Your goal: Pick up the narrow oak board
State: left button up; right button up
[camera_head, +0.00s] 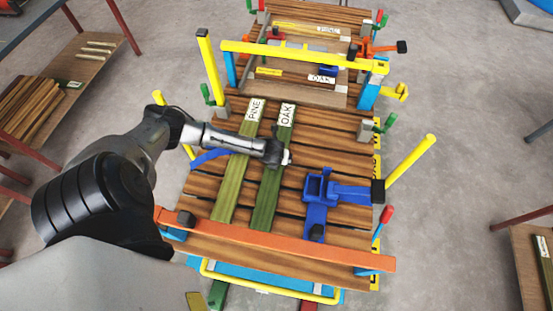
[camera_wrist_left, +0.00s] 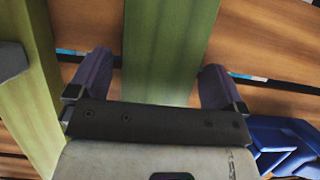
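The narrow green board labelled OAK (camera_head: 267,200) lies lengthwise on the slatted wooden deck of the cart. It also shows in the left wrist view (camera_wrist_left: 172,40), running between my fingers. My left gripper (camera_head: 277,157) is over the upper half of this board. In the left wrist view my left gripper (camera_wrist_left: 155,78) is open, one finger on each side of the board. Whether the fingers touch it I cannot tell. A wider, lighter green board labelled PINE (camera_head: 235,175) lies to the left. My right gripper is not in view.
A blue clamp-like fixture (camera_head: 318,190) stands to the right. An orange bar (camera_head: 280,242) crosses the deck's near end. Yellow posts (camera_head: 410,168) rise at the sides. A rack with an OAK label (camera_head: 321,78) is at the back. Wood shelves (camera_head: 75,65) stand left.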

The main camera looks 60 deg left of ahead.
pick_arm(q)
jog(key=c, duration=1.2)
jog(key=shift+c, duration=0.4)
jog(key=shift+r, duration=0.15)
